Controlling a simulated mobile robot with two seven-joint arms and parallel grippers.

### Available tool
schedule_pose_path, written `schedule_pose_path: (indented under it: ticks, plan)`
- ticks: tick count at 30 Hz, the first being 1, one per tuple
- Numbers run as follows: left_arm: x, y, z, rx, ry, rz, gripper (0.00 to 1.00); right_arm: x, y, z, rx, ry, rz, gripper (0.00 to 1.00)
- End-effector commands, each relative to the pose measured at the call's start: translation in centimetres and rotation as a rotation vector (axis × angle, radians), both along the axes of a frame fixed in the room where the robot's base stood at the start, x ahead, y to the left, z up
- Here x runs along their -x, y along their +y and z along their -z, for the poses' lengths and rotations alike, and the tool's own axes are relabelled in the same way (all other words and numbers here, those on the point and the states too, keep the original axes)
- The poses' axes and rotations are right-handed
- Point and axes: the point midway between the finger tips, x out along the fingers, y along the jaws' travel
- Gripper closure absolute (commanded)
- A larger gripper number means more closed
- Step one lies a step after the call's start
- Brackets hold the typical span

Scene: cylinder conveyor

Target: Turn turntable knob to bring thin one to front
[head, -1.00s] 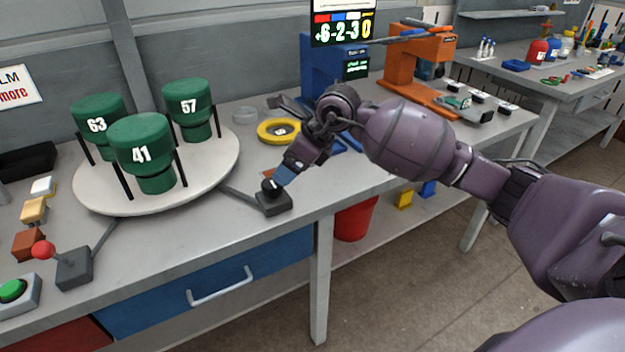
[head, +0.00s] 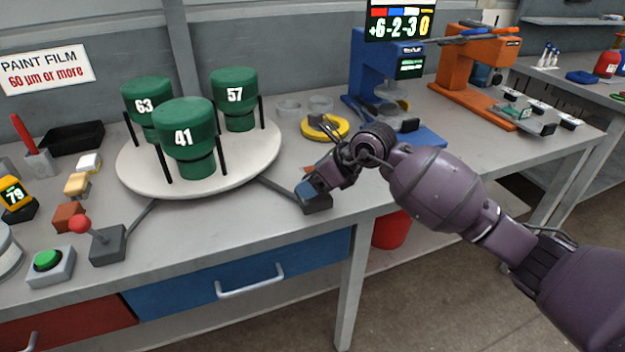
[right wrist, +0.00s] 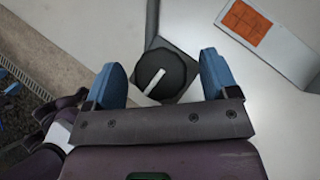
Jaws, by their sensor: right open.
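The white round turntable (head: 218,176) carries three green cylinders. Cylinder 41 (head: 186,138) is at the front, cylinder 63 (head: 146,104) at the back left and cylinder 57 (head: 234,98) at the back right. Black posts stand beside them. The black knob (right wrist: 160,78), with a white pointer line, sits on a dark base (head: 318,203) right of the turntable. My right gripper (head: 304,192) is over the knob and hides it in the head view. In the right wrist view its blue fingers (right wrist: 165,80) are open, one on each side of the knob, with gaps. My left gripper is not in view.
A joystick with a red ball (head: 80,224) and a green button (head: 47,260) are at the left. A yellow ring (head: 325,127), a blue press stand (head: 376,70) and an orange one (head: 470,70) stand at the right. An orange-marked plate (right wrist: 245,22) lies near the knob.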

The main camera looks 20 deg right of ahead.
Motion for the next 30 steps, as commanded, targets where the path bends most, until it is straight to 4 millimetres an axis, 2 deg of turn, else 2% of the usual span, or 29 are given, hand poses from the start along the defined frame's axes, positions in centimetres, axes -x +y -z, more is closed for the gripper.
schedule_pose_path:
  ticks: [12, 14, 22, 30]
  plan:
    - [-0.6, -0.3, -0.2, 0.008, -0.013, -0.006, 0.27, -0.4, 0.4, 0.5, 0.000, 0.000, 0.000, 0.20]
    - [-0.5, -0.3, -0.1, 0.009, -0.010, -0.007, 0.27, -0.4, 0.4, 0.5, 0.000, 0.000, 0.000, 0.28]
    - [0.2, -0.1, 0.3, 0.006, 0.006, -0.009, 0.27, -0.4, 0.4, 0.5, 0.000, 0.000, 0.000, 0.69]
    - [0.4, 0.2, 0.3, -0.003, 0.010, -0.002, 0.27, -0.4, 0.3, 0.4, 0.004, -0.001, -0.045, 0.69]
